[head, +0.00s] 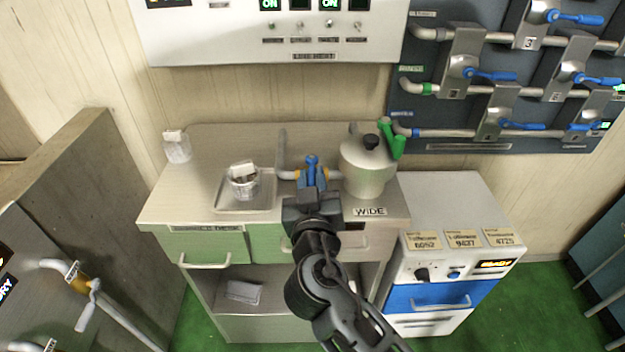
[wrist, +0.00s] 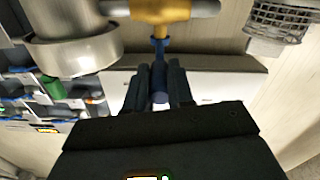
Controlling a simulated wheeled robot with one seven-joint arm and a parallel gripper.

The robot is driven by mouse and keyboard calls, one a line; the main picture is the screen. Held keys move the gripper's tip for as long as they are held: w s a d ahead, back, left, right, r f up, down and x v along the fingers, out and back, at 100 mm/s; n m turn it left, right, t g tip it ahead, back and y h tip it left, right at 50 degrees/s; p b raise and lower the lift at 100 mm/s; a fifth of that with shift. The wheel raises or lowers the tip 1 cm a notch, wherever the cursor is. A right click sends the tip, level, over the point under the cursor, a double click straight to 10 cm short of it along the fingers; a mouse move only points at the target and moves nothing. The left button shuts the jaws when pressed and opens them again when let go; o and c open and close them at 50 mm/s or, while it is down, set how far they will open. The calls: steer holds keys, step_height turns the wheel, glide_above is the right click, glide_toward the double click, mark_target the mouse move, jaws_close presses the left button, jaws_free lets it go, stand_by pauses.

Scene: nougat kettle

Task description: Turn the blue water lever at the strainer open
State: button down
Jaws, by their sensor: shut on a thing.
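The blue water lever (head: 311,163) sits on a brass valve in a grey pipe (head: 286,174) over the counter, between the strainer and the kettle. In the wrist view the lever (wrist: 159,47) runs from the brass valve body (wrist: 162,11) to between my fingers. My gripper (head: 313,190) is shut on the lever, with one dark finger on each side; the fingers (wrist: 160,78) show close up in the wrist view. The strainer (head: 244,186), a small mesh basket with pale contents, stands on a tray left of the lever. Its mesh (wrist: 281,20) shows at right in the wrist view.
A cream kettle (head: 367,172) with a black knob and green handle stands close to the right of the valve. A glass jar (head: 176,148) stands at the counter's back left. Pipes with other blue levers (head: 490,75) hang on the dark wall panel. A white cabinet (head: 455,225) stands at right.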

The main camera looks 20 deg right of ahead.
steer(key=shift+f, duration=0.1)
steer(key=h+b, duration=0.1)
steer(key=b, duration=0.1)
steer(key=a+m+g+h+b, duration=0.1)
steer(key=b, duration=0.2)
steer(key=shift+w+a+f+m, duration=0.1)
steer(key=shift+w+f+m, duration=0.2)
steer(key=shift+w, duration=0.05)
steer(key=m+g+h+b, duration=0.1)
steer(key=b, duration=0.1)
steer(key=w+a+m+g+h+b, duration=0.1)
steer(key=b, duration=0.2)
steer(key=shift+a+h, duration=0.1)
steer(key=shift+h, duration=0.3)
steer(key=m+g+h+b, duration=0.1)
steer(key=b, duration=0.1)
steer(key=w+a+m+g+h+b, duration=0.1)
steer(key=g+b, duration=0.1)
steer(key=m+g+h+b, duration=0.1)
steer(key=b, duration=0.1)
steer(key=shift+w+a+r+m, duration=0.2)
steer(key=shift+w+m, duration=0.1)
steer(key=shift+w, duration=0.1)
steer(key=shift+w+a+r+m+g+h+b, duration=0.15)
steer(key=shift+w+m+g+h+b, duration=0.2)
steer(key=shift+g+b, duration=0.35)
steer(key=shift+w+a+m+g+h+b, duration=0.1)
steer(key=shift+w+m+g+h+b, duration=0.05)
steer(key=shift+m+g+h+b, duration=0.55)
steer(key=shift+y, duration=0.25)
